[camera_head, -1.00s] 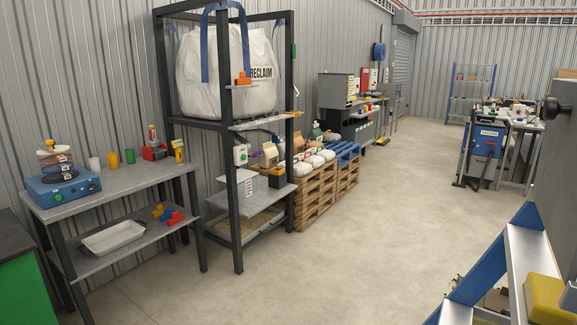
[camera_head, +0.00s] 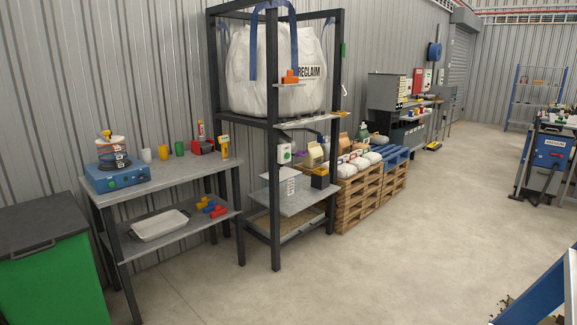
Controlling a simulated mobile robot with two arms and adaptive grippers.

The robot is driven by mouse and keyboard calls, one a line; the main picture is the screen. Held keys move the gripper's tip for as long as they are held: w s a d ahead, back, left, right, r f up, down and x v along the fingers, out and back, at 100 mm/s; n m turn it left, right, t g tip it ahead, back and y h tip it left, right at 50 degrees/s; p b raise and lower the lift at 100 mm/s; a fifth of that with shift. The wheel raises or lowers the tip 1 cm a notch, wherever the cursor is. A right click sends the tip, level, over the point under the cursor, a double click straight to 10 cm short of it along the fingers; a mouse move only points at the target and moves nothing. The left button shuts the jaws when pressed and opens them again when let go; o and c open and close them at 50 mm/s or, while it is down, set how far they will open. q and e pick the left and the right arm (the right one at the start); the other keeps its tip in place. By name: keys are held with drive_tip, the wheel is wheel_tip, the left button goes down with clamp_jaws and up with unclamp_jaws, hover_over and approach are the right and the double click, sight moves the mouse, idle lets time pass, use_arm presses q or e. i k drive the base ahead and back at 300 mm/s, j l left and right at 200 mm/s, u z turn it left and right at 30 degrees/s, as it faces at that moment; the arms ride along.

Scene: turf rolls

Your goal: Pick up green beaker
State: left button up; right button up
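A small green beaker (camera_head: 180,148) stands upright on the top of the grey workbench (camera_head: 206,167) at the left. A yellow beaker (camera_head: 163,152) and a whitish beaker (camera_head: 146,155) stand in a row to its left. A red device (camera_head: 203,146) is to its right. Neither of my grippers shows in the head view, and the bench is some way off.
A blue sieve shaker (camera_head: 118,178) sits on the bench's left end; a white tray (camera_head: 160,225) is on its lower shelf. A green bin (camera_head: 55,280) stands at left. A dark rack (camera_head: 273,205) holds a big white bag (camera_head: 277,75). Floor ahead is open.

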sight(179, 145)
drive_tip(key=j, duration=0.35)
drive_tip(key=i+j+u, duration=0.1)
drive_tip(key=i+j, duration=0.3)
drive_tip(key=j, duration=0.25)
drive_tip(key=i+j+u, duration=0.1)
drive_tip(key=i+j, duration=0.3)
drive_tip(key=j, duration=0.25)
drive_tip(key=i+j+u, duration=0.1)
drive_tip(key=i+j, duration=0.35)
drive_tip(key=j, duration=0.15)
drive_tip(key=i+l+u, duration=0.2)
drive_tip(key=i+l, duration=0.3)
drive_tip(key=i, duration=0.25)
drive_tip(key=i+l+u, duration=0.2)
drive_tip(key=i+l, duration=0.4)
drive_tip(key=i, duration=0.1)
